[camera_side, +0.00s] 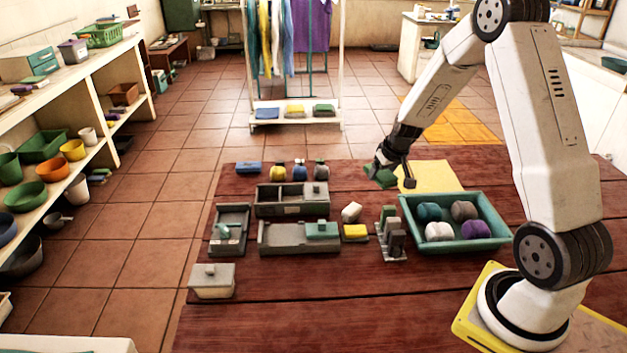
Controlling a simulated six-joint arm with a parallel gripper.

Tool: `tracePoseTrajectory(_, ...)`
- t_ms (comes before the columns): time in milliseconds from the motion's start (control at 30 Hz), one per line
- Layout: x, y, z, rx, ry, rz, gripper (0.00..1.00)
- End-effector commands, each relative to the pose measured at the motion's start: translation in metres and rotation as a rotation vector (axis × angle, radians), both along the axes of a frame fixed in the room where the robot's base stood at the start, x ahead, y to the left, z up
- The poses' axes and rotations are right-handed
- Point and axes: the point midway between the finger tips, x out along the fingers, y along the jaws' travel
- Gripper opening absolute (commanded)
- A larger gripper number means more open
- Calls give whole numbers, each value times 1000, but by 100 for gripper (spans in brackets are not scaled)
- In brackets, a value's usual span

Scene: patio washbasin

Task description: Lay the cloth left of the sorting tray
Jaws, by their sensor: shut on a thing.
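My gripper (387,174) is shut on a small dark green piece, which looks like the folded green cloth (378,178). It holds the cloth above the red-brown table, behind and left of a teal tray (408,222). This tray looks like the sorting tray and holds rolled bundles in teal, grey, white and purple. A flat yellow sheet (432,176) lies behind the tray, right of my gripper. My fingers partly hide the cloth, and I cannot tell its exact folds.
Left of the tray stand a grey slotted rack (391,238), a yellow block (355,232) and a white roll (351,211). Farther left are grey compartment trays (285,238), several small bottles (300,171) and a lidded box (212,282). The table's front middle is clear.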

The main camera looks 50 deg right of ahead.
Motion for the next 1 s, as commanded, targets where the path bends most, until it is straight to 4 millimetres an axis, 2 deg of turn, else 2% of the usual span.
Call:
tracePoseTrajectory(367,8,-4,-4,-1,0,-1,21)
tracePoseTrajectory(1000,73,-36,-37,0,1,0,21)
